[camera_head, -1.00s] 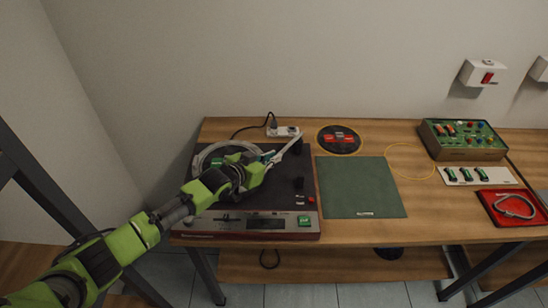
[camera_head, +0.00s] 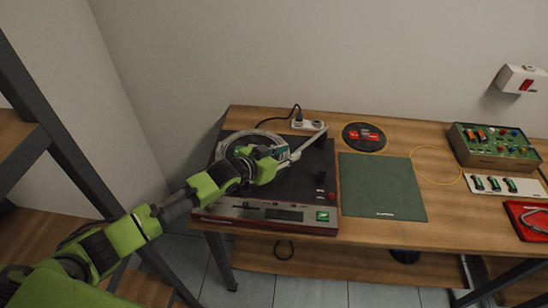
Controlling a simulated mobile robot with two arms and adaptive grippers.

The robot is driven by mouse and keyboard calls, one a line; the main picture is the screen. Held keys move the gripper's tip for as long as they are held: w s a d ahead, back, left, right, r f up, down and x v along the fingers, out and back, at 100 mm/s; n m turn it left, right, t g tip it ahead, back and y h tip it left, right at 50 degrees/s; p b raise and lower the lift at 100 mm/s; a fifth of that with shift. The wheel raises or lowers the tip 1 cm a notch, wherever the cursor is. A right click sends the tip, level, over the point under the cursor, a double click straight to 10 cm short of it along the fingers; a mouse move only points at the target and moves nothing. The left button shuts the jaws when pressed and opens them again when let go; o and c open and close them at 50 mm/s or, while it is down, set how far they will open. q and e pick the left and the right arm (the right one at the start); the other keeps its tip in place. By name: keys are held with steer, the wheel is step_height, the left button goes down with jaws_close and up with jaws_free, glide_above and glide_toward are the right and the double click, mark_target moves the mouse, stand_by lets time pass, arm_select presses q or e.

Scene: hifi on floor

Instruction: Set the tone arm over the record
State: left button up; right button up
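The record player (camera_head: 225,213) is a dark deck with a red-edged front panel, on the left part of the wooden table. Its round platter (camera_head: 222,147) shows as a pale ring, partly covered by my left arm. The pale, thin tone arm (camera_head: 308,144) slants from the deck's back right corner down-left to my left gripper. My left gripper (camera_head: 283,155) is over the platter's right side, at the tone arm's near end. Its fingertips are too small and covered to show whether they grip the tone arm. I cannot make out a record on the platter. My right gripper is out of view.
A black disc with red parts (camera_head: 364,136) lies right of the deck, beside a green mat (camera_head: 382,188). A power strip (camera_head: 309,125) with a cable is behind the deck. A button box (camera_head: 494,147) and a red tray (camera_head: 528,222) stand far right.

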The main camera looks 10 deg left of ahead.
arm_select(q)
steer(key=v, duration=0.7)
steer(key=shift+s, duration=0.15)
